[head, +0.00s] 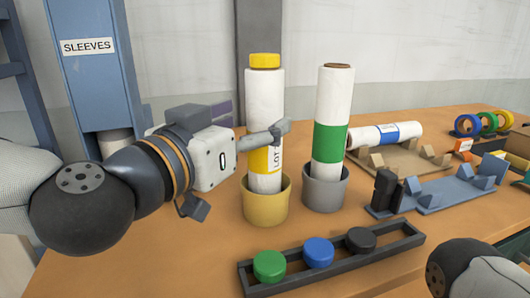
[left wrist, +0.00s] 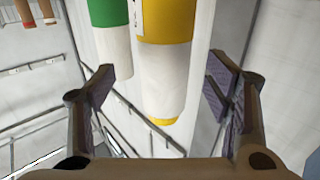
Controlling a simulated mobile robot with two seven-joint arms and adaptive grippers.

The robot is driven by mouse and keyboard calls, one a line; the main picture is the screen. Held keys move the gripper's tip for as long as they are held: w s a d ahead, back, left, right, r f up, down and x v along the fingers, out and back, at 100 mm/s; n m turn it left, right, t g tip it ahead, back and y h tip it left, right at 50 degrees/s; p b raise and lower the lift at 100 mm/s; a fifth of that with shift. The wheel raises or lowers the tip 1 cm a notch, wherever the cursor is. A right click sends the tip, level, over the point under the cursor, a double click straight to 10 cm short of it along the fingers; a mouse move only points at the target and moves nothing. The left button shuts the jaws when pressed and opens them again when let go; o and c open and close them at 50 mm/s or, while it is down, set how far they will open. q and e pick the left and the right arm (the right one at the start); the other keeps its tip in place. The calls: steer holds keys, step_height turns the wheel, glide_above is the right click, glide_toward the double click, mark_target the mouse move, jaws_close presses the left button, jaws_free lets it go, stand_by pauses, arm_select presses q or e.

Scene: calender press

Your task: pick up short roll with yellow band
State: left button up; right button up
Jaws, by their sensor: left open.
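The roll with the yellow band (head: 264,100) is white with a yellow cap and a label marked LOT. It stands upright in a yellow cup (head: 265,210). My left gripper (head: 238,168) is open beside it on the left, with one finger crossing in front of the roll. In the left wrist view the roll (left wrist: 165,75) appears inverted and lies between the open fingers (left wrist: 160,85) in the picture; I see no grip on it. My right gripper is not in view; only part of my right arm shows at the lower right.
A roll with a green band (head: 330,140) stands close by in a grey cup (head: 325,190). A dark tray (head: 290,281) with green, blue and black knobs lies in front. A blue-banded roll (head: 372,137) lies on a stand at the right. A blue SLEEVES column (head: 92,75) rises at the left.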

mark_target(264, 54)
arm_select(q)
steer(key=x, duration=0.5)
steer(key=shift+w+a+r, duration=0.1)
steer(key=shift+w+r, duration=0.1)
steer(key=shift+w, duration=0.1)
steer(key=shift+r, duration=0.1)
jaws_close()
steer(key=r, duration=0.3)
steer(key=r+p, duration=0.1)
steer(key=r, duration=0.2)
steer(key=r+p, duration=0.1)
steer(key=r, duration=0.2)
steer(key=shift+s+r, duration=0.25)
steer(key=shift+r, duration=0.05)
steer(key=shift+w+r, duration=0.1)
steer(key=shift+r, duration=0.2)
steer(key=shift+w+a, duration=0.1)
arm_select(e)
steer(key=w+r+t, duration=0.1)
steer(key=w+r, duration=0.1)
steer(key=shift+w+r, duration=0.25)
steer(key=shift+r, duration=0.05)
